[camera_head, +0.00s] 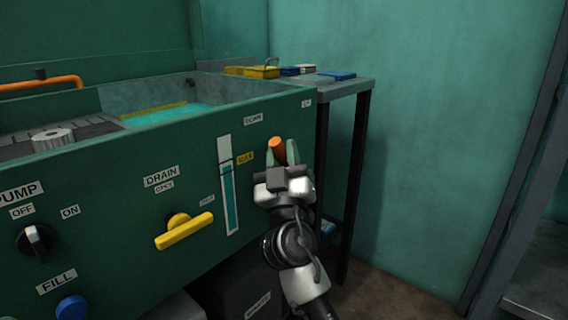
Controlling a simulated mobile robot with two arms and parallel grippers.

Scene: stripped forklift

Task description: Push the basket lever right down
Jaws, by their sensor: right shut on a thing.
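The basket lever shows as an orange handle (278,150) at the right end of the green machine's front panel, under a label (254,119) that seems to read "DOWN". My right gripper (285,153) is shut on this orange handle, with a finger showing on its right side. The gripper body and wrist hide the lower part of the lever and any slot behind it. My left gripper is not in view.
The green panel carries a yellow drain handle (184,230), a level gauge (228,185), a black pump knob (36,241) and a blue fill button (71,308). The tank (165,112) holds turquoise liquid. A side table (345,88) with a yellow tray (252,72) stands behind.

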